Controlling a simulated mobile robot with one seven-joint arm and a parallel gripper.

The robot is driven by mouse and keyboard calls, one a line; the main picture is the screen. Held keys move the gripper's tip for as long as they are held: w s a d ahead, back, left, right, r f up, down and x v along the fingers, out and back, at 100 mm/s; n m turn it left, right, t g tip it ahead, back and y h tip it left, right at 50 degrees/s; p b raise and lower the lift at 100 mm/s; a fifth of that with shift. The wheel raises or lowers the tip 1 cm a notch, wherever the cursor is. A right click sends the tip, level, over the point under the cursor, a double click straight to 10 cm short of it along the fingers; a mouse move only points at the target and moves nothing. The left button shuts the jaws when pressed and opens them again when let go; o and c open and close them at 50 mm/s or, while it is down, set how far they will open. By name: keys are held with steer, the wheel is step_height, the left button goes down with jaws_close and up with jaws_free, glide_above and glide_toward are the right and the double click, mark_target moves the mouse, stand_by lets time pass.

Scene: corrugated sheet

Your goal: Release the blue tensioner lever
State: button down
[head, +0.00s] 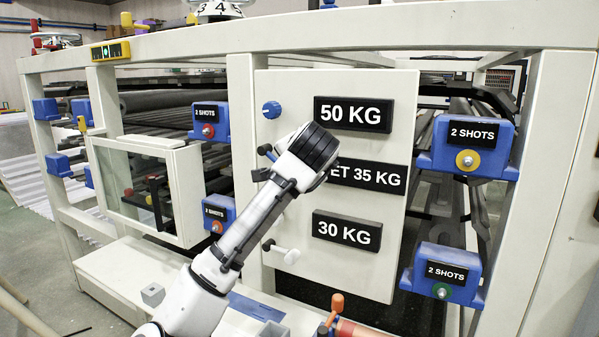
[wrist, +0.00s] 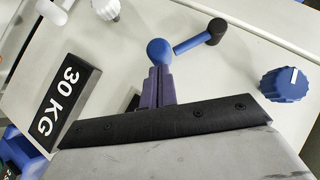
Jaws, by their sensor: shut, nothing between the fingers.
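The blue tensioner lever (wrist: 195,43) stands out from the pale panel in the wrist view, with a black knob at its upper right end and a round blue ball at its lower left end. In the head view only a small part of the lever (head: 268,153) shows, left of my wrist; the rest is hidden. My gripper (wrist: 159,72) has its purple fingers together and empty. Their tips are right at the blue ball in the wrist view; I cannot tell whether they touch it.
The panel (head: 290,90) carries a blue dial (head: 271,110), black weight labels (head: 346,232) and a white lever (head: 285,252) lower down. Blue "2 SHOTS" boxes (head: 471,145) sit on both sides. An orange-handled lever (head: 336,303) rises at the bottom.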

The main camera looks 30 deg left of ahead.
steer(key=shift+a+f+m+t+y+b, duration=0.35)
steer(key=shift+f+m+y+b, duration=0.15)
steer(key=shift+f+b, duration=0.35)
steer(key=shift+a+f+m+t+y+b, duration=0.25)
steer(key=shift+a+f+m+y+b, duration=0.2)
steer(key=shift+f+y+b, duration=0.4)
steer(key=shift+a+f+m+t+y+b, duration=0.4)
steer(key=shift+f+b, duration=0.2)
steer(key=shift+b, duration=0.45)
steer(key=shift+w+d, duration=0.1)
steer(key=shift+d, duration=0.05)
